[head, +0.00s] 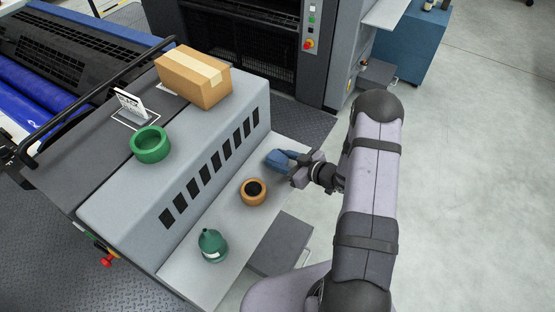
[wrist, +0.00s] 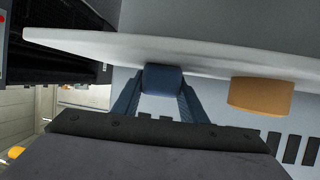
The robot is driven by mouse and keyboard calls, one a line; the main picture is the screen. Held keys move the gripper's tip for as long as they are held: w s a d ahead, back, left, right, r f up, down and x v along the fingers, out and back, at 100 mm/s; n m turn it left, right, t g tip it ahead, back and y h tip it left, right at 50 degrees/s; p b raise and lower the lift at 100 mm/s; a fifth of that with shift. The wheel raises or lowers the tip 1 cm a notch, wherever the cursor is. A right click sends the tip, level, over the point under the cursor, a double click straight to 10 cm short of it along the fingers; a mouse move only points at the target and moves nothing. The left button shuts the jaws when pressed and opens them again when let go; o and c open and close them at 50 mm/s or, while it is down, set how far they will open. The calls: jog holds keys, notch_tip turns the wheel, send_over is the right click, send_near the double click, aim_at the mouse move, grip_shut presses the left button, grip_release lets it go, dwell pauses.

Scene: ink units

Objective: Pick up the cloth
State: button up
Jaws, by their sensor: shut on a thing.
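The cloth (head: 279,160) is a small blue folded piece at the far end of the light grey ledge. In the wrist view the blue cloth (wrist: 162,79) sits between the fingertips. My gripper (head: 293,158) reaches it from the right and is shut on it. In the wrist view the two blue-grey fingers of my gripper (wrist: 160,96) press on its sides. I cannot tell whether the cloth still touches the ledge.
A green ring (head: 151,144), a white sign (head: 131,104) and a cardboard box (head: 193,77) stand on the machine top. A grey box (head: 281,243) sits below the ledge.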

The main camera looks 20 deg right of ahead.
aim_at(279, 157)
jog(key=shift+r, duration=0.2)
jog(key=shift+r+b, duration=0.5)
jog(key=shift+r, duration=4.3)
jog(key=shift+r, duration=0.1)
